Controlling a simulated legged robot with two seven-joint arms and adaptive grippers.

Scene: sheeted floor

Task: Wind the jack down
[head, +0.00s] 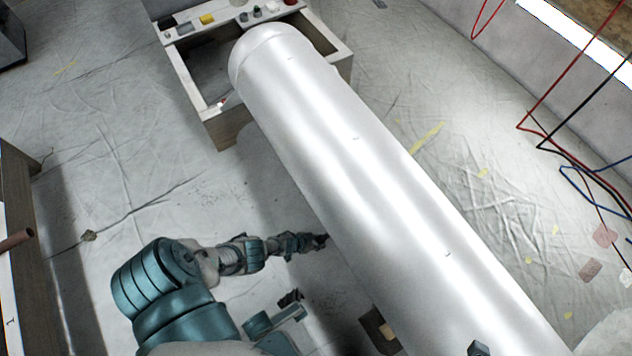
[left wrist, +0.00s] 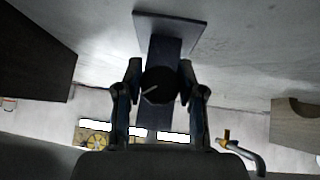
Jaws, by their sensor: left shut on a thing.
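The jack shows in the left wrist view as a dark post (left wrist: 164,52) with a flat square plate (left wrist: 171,28) at its upper picture end. A round dark knob (left wrist: 158,88) with a pale line on it sits on the post. My left gripper (left wrist: 160,84) is shut on this knob, one finger on each side. In the head view my left gripper (head: 319,241) is at the lower left edge of a big white cylinder (head: 375,180). The jack is mostly hidden there. My right gripper is not clearly seen.
A wooden frame (head: 213,112) with small items on its edge stands at the cylinder's far end. A wooden block (head: 379,330) lies by its near side. Red and blue cables (head: 560,150) hang at the right. Wrinkled sheeted floor (head: 110,150) is open at left.

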